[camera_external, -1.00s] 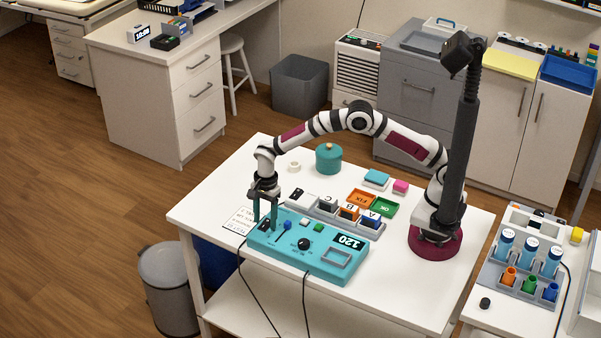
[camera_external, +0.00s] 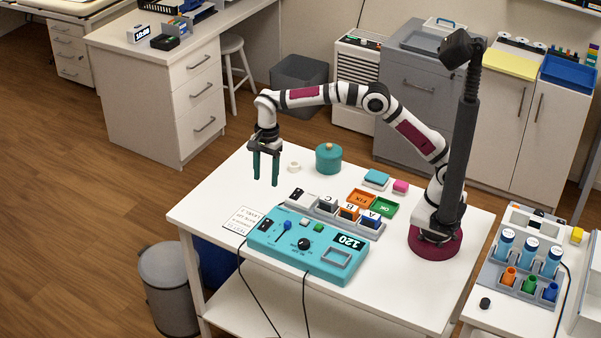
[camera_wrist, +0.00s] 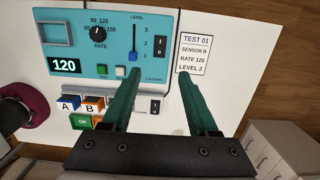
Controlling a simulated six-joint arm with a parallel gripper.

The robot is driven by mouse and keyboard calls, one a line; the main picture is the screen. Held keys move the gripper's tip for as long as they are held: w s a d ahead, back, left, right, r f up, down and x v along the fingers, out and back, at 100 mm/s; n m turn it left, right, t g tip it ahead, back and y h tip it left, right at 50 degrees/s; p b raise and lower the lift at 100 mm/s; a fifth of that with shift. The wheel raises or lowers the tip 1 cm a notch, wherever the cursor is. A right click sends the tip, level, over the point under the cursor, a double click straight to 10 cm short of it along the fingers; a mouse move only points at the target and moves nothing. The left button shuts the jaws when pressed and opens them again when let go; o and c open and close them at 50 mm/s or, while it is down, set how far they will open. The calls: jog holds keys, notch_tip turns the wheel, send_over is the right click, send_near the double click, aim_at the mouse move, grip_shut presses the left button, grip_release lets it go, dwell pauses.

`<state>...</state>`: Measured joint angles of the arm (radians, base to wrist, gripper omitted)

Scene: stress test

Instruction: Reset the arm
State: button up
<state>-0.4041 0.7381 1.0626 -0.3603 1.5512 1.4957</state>
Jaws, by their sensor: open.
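My gripper (camera_external: 265,183) hangs in the air above the white table, with its teal fingers pointing down, apart and empty. It shows in the wrist view too (camera_wrist: 157,75). The teal test device (camera_external: 310,250) lies below and in front of it, with a display reading 120, a black rate knob (camera_wrist: 98,34) and a blue level slider (camera_wrist: 134,56). The slider sits near the low end of its slot. A black switch (camera_wrist: 161,45) is on the device's end. A card (camera_wrist: 195,54) beside it reads TEST 01, SENSOR B, RATE 120, LEVEL 2.
A grey rack (camera_external: 325,218) behind the device holds blocks marked A, B and C. Black cables hang over the table's front edge.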

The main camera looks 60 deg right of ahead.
jog(key=shift+r, duration=0.15)
jog(key=s+d+r+n, duration=0.3)
jog(key=s+d, duration=0.3)
jog(key=s, duration=0.1)
jog(key=s+d+r+n, duration=0.3)
jog(key=s+d+r, duration=0.1)
jog(key=s+d, duration=0.3)
jog(key=s+d+f+n, duration=0.2)
jog(key=s+f+n, duration=0.1)
jog(key=s, duration=0.6)
jog(key=s+d+f+n, duration=0.2)
jog(key=s+d+n, duration=0.1)
jog(key=s, duration=0.7)
jog(key=shift+s+d+f+y, duration=0.25)
jog(key=shift+d+f+y, duration=0.05)
jog(key=shift+f, duration=0.1)
